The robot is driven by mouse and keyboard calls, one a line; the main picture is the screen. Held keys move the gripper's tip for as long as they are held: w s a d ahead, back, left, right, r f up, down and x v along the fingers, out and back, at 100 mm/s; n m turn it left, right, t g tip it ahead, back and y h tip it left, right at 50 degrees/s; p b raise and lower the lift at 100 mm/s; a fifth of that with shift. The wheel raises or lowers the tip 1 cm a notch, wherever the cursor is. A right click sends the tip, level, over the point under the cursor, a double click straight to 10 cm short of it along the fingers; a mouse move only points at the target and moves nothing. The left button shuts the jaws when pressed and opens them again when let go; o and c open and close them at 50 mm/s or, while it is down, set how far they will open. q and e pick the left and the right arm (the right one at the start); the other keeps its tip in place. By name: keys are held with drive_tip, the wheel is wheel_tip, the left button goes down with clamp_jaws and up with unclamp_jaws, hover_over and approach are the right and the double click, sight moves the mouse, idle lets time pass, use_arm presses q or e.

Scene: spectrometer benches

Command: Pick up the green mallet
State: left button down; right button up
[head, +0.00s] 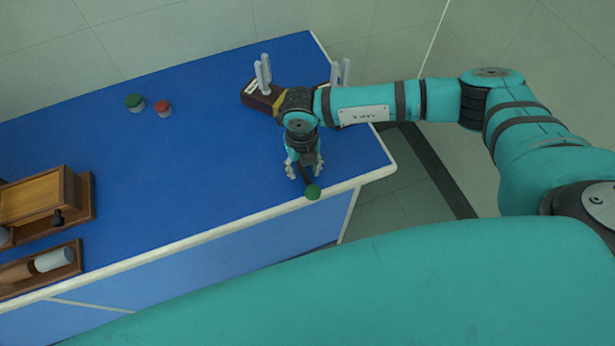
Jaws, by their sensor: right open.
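The green mallet (313,192) lies near the front right edge of the blue bench. Its round green end points toward the edge, and a short dark handle runs back from it between the fingers of my right gripper. My right gripper (304,172) points down with its fingers open, one on each side of the handle. I cannot tell whether the fingers touch it. The far part of the handle is hidden by the gripper. My left gripper is out of view.
A dark box with white upright posts (263,75) stands behind my right wrist, partly hidden. A green-lidded jar (135,102) and a red-lidded jar (163,108) stand farther back. A wooden box (38,200) and a wooden tray (68,268) are at left. The bench's middle is clear.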

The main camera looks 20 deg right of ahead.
clamp_jaws()
drive_tip(key=shift+r, duration=0.1)
idle(0.3)
